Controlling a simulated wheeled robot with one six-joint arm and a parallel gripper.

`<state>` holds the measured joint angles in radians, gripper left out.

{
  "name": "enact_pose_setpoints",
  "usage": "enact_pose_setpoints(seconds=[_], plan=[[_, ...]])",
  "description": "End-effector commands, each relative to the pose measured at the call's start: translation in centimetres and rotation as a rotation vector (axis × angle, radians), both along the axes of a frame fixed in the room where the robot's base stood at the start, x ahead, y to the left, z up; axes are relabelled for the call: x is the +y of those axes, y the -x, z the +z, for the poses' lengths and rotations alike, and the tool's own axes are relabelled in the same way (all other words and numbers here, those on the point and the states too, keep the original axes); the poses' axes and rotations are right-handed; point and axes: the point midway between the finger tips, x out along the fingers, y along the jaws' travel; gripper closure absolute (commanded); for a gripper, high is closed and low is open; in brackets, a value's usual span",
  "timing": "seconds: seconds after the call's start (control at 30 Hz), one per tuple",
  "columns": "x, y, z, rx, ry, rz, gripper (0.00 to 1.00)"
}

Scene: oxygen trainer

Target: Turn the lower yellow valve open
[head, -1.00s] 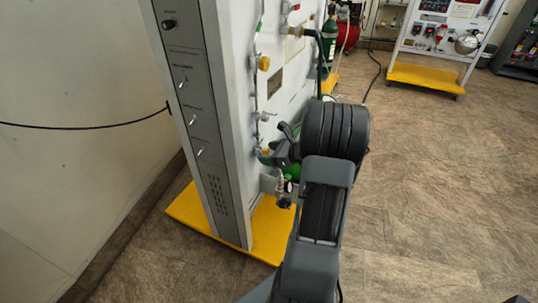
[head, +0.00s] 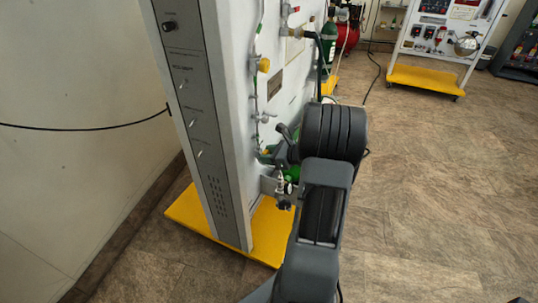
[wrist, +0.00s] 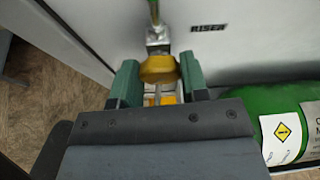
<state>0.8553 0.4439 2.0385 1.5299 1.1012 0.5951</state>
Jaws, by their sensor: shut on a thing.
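The lower yellow valve (wrist: 158,69) shows in the wrist view on a metal fitting on the white panel, below a thin green tube. My gripper (wrist: 159,77) has its two green fingers on either side of the yellow knob and is shut on it. In the head view the lower yellow valve is mostly hidden behind my gripper and wrist, which are close to the panel's lower part. The upper yellow valve (head: 264,65) is higher on the same panel, clear of my arm.
A green cylinder (wrist: 285,125) lies to the right of my gripper in the wrist view. A small metal regulator (head: 283,187) is below my gripper in the head view. The panel stands on a yellow base (head: 262,235). Open floor (head: 430,200) is on the right.

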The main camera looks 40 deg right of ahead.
Motion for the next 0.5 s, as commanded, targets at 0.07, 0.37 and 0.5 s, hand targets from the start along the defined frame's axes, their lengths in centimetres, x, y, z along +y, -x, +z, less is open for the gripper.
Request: enact_pose_setpoints(seconds=[0.07, 0.37, 0.5], plan=[[-0.03, 0.0, -0.05, -0.003, 0.006, 0.0, 0.83], [0.08, 0.05, -0.57, -0.065, 0.118, -0.001, 0.83], [0.16, 0.08, -0.75, -0.119, 0.217, -0.001, 0.83]])
